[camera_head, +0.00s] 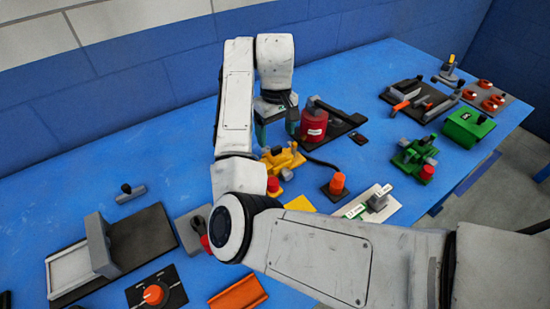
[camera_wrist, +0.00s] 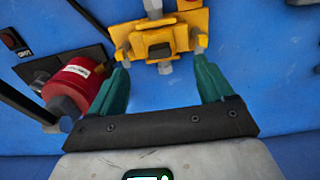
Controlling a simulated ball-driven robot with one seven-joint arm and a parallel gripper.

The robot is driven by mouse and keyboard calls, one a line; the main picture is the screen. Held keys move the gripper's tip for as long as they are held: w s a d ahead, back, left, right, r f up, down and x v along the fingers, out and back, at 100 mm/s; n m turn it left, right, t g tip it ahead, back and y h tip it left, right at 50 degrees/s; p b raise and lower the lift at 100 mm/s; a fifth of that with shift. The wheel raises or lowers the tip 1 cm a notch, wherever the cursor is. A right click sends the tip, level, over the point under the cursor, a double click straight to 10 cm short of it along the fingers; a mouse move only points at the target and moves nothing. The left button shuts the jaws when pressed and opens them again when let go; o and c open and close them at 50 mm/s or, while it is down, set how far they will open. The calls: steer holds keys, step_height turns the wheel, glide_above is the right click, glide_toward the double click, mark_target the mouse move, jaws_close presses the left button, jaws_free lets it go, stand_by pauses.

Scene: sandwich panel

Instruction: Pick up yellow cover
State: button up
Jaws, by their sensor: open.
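A yellow fixture with grey parts (camera_head: 285,160) sits on the blue table below my gripper (camera_head: 277,132) in the head view. It also shows at the top centre of the wrist view (camera_wrist: 180,39), ahead of and between my gripper's teal fingers (camera_wrist: 161,62). The fingers are spread apart with nothing held between them. Their tips look near the fixture's lower side parts, but I cannot tell whether they touch. A flat yellow piece (camera_head: 300,204) lies nearer, partly behind my arm. I cannot tell which yellow part is the cover.
A red cylinder (camera_head: 313,125) on a dark base stands right beside my gripper, and left of the fingers in the wrist view (camera_wrist: 78,83). An orange-topped button (camera_head: 337,182) and a green fixture (camera_head: 415,158) stand to the right. Bare table (camera_head: 150,110) lies left.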

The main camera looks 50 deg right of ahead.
mark_target(276, 148)
steer(key=shift+s+a+f, duration=0.1)
steer(key=shift+s+f, duration=0.05)
steer(key=shift+f, duration=3.1)
steer(key=shift+c, duration=0.4)
steer(key=c, duration=1.1)
steer(key=shift+r, duration=0.15)
steer(key=shift+c, duration=0.2)
